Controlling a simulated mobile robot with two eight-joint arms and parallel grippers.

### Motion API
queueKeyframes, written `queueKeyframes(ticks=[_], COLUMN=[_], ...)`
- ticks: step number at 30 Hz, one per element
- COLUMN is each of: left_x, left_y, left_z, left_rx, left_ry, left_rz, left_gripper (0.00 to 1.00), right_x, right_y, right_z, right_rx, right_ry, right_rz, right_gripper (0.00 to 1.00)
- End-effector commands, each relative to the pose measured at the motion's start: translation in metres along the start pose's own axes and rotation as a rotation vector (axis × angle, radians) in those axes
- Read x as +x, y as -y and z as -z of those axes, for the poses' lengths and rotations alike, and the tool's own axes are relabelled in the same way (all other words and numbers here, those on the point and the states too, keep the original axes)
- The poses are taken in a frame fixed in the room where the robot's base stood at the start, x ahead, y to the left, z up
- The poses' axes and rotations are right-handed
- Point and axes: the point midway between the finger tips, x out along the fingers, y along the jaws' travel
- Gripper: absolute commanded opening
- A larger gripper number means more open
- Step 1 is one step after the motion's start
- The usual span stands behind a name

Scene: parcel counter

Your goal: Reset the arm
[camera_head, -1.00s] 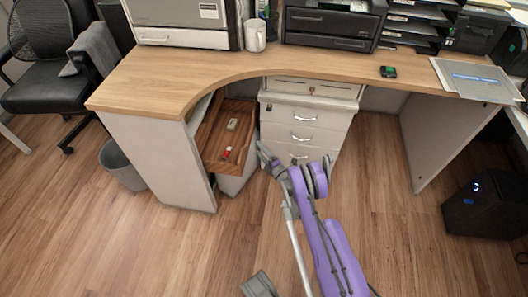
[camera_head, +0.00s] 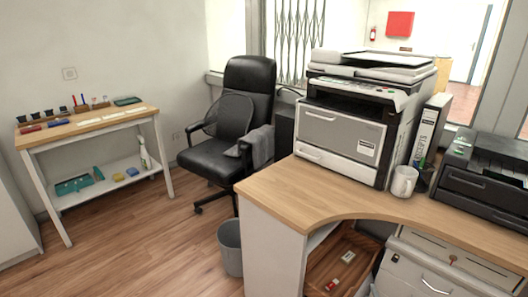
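Neither of my grippers nor my arms shows in the head view now. The task names no object. Under the desk, an open wooden drawer (camera_head: 321,267) holds a small pale item (camera_head: 348,257) and a small red and white item (camera_head: 332,284). The drawer is partly cut off by the bottom edge and overhung by the desk top.
A curved wooden desk (camera_head: 285,188) carries a printer (camera_head: 345,130), a white mug (camera_head: 403,181) and black trays (camera_head: 485,175). A black office chair (camera_head: 235,140) and a grey bin (camera_head: 231,248) stand left of it. A side table (camera_head: 85,125) stands by the wall. Floor between is clear.

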Motion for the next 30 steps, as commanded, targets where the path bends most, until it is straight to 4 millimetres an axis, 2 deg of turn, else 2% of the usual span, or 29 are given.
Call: queueKeyframes(ticks=[3,7,11,14,18,23,26,30], left_x=[0.000,0.000,0.000,0.000,0.000,0.000,0.000,0.000], left_y=[0.000,0.000,0.000,0.000,0.000,0.000,0.000,0.000], left_z=[0.000,0.000,0.000,0.000,0.000,0.000,0.000,0.000], left_rx=[0.000,0.000,0.000,0.000,0.000,0.000,0.000,0.000], left_ry=[0.000,0.000,0.000,0.000,0.000,0.000,0.000,0.000], left_rz=[0.000,0.000,0.000,0.000,0.000,0.000,0.000,0.000], left_gripper=[0.50,0.50,0.50,0.50,0.50,0.50,0.50,0.50], right_x=[0.018,0.027,0.025,0.014,-0.013,-0.059,-0.096,-0.155], right_y=[-0.045,-0.095,-0.139,-0.168,-0.202,-0.229,-0.240,-0.247], right_z=[0.011,0.026,0.044,0.060,0.086,0.117,0.137,0.164], right_rx=[0.097,0.226,0.355,0.453,0.588,0.737,0.825,0.940], right_ry=[0.057,0.134,0.212,0.270,0.349,0.439,0.494,0.572], right_rz=[0.023,0.061,0.110,0.154,0.224,0.319,0.385,0.489], right_gripper=[0.80,0.80,0.80,0.80,0.80,0.80,0.80,0.80])
